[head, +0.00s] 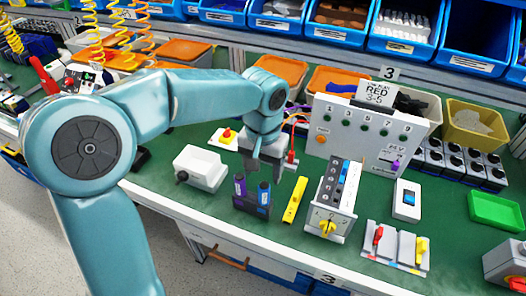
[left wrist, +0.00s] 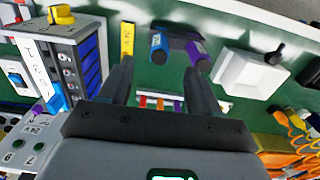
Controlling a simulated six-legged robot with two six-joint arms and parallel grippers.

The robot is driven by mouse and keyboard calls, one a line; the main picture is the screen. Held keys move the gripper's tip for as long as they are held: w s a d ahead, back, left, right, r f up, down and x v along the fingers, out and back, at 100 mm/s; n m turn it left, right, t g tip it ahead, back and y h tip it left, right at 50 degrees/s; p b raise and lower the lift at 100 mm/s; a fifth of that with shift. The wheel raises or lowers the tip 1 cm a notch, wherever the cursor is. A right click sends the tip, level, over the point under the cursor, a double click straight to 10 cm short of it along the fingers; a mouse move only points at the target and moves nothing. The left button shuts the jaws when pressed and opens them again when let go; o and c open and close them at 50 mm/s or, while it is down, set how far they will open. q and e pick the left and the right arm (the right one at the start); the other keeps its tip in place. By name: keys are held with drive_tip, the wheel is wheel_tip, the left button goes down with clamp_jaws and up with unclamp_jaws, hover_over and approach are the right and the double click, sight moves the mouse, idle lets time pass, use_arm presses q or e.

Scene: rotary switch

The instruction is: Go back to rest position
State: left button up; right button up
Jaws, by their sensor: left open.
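My left gripper (head: 268,166) hangs open and empty above the green bench top, behind the purple and blue cylinders. Its two dark fingers also show apart in the left wrist view (left wrist: 158,85). The rotary switch box (head: 332,200) stands to the right of the gripper, with a yellow knob (head: 327,227) low on its front. The same box shows at upper left in the left wrist view (left wrist: 72,65), with its yellow knob (left wrist: 61,15). The gripper is apart from the box. My right gripper is in neither view.
A white box (head: 201,168) with a dark knob lies left of the gripper. A dark holder with purple and blue cylinders (head: 252,194) and a yellow bar (head: 295,199) lie in front. A white panel (head: 366,128) stands at right. Blue bins (head: 400,28) line the back.

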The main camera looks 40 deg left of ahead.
use_arm(q)
wheel_tip(320, 180, up, 5)
drive_tip(key=shift+r, duration=0.1)
drive_tip(key=shift+s, duration=0.1)
idle(0.5)
